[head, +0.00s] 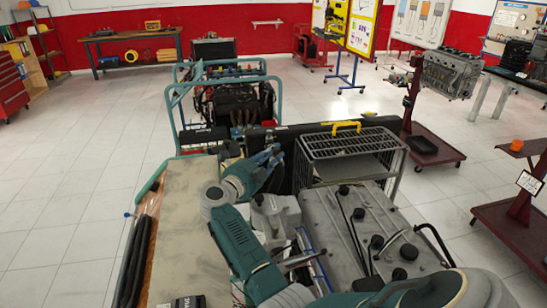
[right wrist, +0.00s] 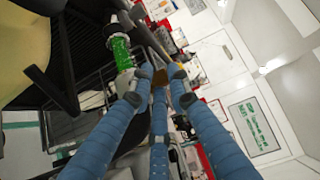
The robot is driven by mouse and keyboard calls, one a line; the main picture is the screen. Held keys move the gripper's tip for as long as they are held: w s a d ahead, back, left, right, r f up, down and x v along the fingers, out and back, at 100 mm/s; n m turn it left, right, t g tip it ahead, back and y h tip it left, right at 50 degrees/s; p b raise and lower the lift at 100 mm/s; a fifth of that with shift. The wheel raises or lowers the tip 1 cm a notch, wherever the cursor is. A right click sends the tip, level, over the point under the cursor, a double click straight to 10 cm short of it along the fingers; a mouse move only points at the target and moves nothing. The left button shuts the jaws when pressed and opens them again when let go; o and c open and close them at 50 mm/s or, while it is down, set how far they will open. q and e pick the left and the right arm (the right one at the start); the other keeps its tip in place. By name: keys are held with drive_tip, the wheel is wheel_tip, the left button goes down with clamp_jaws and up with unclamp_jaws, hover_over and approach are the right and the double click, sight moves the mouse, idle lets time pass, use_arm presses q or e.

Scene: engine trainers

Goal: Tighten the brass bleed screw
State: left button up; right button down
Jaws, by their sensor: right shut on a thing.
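My right gripper (head: 272,158) reaches in over the trainer bench in the head view, its blue fingers pointing away toward the black rail. In the right wrist view my right gripper (right wrist: 160,80) has its blue fingers closed together at the tips. A small brownish, brass-coloured piece shows between the fingertips and looks like the brass bleed screw (right wrist: 159,76); most of it is hidden by the fingers. In the head view the screw is hidden behind the gripper. My left gripper is not in view.
A green cylinder (right wrist: 122,52) stands close left of the fingertips in the wrist view. A grey wire cage (head: 345,150) and a grey engine cover with black caps (head: 345,225) lie right of the arm. A teal-framed engine trainer (head: 225,95) stands behind. Tiled floor at left is clear.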

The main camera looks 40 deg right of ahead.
drive_tip(key=shift+d+r, duration=0.1)
drive_tip(key=shift+r, duration=0.4)
drive_tip(key=c, duration=1.8)
unclamp_jaws()
drive_tip(key=shift+o, duration=0.2)
drive_tip(key=shift+f, duration=0.2)
drive_tip(key=shift+s+a+f, duration=0.1)
drive_tip(key=shift+a, duration=0.2)
drive_tip(key=v, duration=0.7)
drive_tip(key=shift+d, duration=0.1)
